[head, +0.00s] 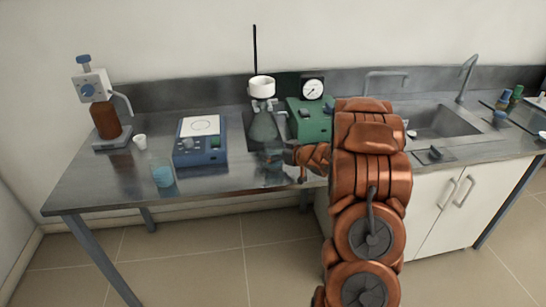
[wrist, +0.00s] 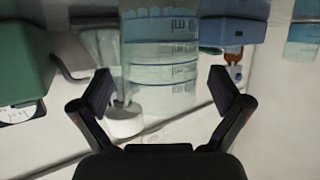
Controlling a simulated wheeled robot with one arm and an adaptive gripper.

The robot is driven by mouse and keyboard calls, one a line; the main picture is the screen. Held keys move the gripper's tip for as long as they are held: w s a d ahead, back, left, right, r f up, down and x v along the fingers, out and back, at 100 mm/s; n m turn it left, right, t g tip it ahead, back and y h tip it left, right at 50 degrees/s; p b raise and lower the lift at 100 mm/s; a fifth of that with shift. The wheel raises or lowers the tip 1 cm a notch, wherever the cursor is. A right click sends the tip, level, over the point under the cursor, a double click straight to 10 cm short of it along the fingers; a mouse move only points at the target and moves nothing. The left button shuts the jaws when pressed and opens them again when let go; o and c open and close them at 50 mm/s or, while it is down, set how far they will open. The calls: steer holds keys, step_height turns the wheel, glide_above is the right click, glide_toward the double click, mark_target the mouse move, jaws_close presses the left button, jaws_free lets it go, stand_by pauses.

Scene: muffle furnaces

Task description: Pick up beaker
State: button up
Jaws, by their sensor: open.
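A clear graduated beaker (wrist: 160,48) with pale blue contents fills the upper middle of the wrist view. My gripper (wrist: 160,88) is open, with one dark finger on each side of the picture below the beaker. The beaker lies ahead of and between the fingertips, with no clear contact. In the head view my gripper (head: 277,160) is low over the front of the bench, in front of the flask. The beaker is hard to separate from it there. A second glass beaker with blue liquid (head: 162,176) stands at the left front of the bench.
A conical flask with filter funnel (head: 262,125) and a green pump with gauge (head: 311,123) stand close behind my gripper. A blue instrument (head: 200,142), white cup (head: 140,142) and brown dispenser bottle (head: 105,120) are left. A sink (head: 437,122) is right.

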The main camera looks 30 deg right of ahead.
steer(key=shift+w+a+f, duration=0.1)
steer(key=shift+w+f, duration=0.15)
steer(key=shift+w, duration=0.15)
jaws_close()
stand_by(0.6)
steer(key=shift+r, duration=0.1)
steer(key=shift+r+b, duration=0.3)
steer(key=shift+r, duration=1.1)
steer(key=shift+s+r, duration=0.1)
steer(key=shift+r, duration=0.25)
steer(key=s+a+b, duration=0.1)
steer(key=s+a, duration=0.2)
steer(key=s, duration=0.4)
steer(key=s+a+r+b, duration=0.1)
steer(key=s+a+b, duration=0.1)
steer(key=s+a, duration=0.2)
steer(key=s, duration=0.3)
steer(key=shift+r, duration=0.2)
steer(key=shift+s, duration=0.1)
